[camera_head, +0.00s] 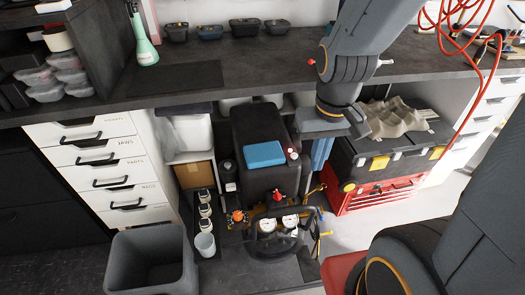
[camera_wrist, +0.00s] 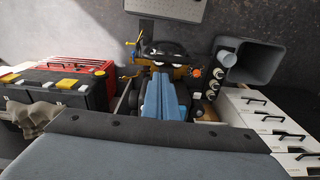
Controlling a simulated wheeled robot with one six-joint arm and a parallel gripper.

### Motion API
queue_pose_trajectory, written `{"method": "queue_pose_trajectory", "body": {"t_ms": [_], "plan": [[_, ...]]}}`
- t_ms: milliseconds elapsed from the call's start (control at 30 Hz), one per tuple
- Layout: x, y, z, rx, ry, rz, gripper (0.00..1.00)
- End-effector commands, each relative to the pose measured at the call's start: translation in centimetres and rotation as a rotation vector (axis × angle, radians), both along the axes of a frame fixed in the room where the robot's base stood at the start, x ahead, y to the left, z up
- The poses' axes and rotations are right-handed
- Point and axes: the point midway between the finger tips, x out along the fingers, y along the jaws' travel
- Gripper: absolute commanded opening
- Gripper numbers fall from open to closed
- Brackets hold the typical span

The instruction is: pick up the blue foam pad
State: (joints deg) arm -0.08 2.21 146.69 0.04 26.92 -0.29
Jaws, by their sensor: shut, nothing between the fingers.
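The blue foam pad (camera_head: 264,154) lies flat on top of a black case (camera_head: 258,126) under the bench in the head view. My gripper (camera_head: 319,162) hangs to the right of the pad, apart from it in the picture, with its blue fingers pointing down. The fingers also show in the wrist view (camera_wrist: 160,82), side by side, shut and empty.
A red and black toolbox (camera_head: 380,192) with a crumpled tan sheet stands right of my gripper. White drawers (camera_head: 108,170) and a grey bin (camera_head: 152,262) are at left. The dark worktop (camera_head: 190,77) overhangs behind. Cups and a black-handled item (camera_head: 279,233) stand in front of the case.

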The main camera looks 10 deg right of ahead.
Motion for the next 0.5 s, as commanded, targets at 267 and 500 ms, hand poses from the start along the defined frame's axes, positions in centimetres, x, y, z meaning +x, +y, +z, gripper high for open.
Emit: {"method": "queue_pose_trajectory", "body": {"t_ms": [267,500], "plan": [[0.02,-0.01,0.0,0.0,0.0,0.0,0.0],[0.03,-0.01,-0.01,0.0,0.0,0.0,0.05]]}}
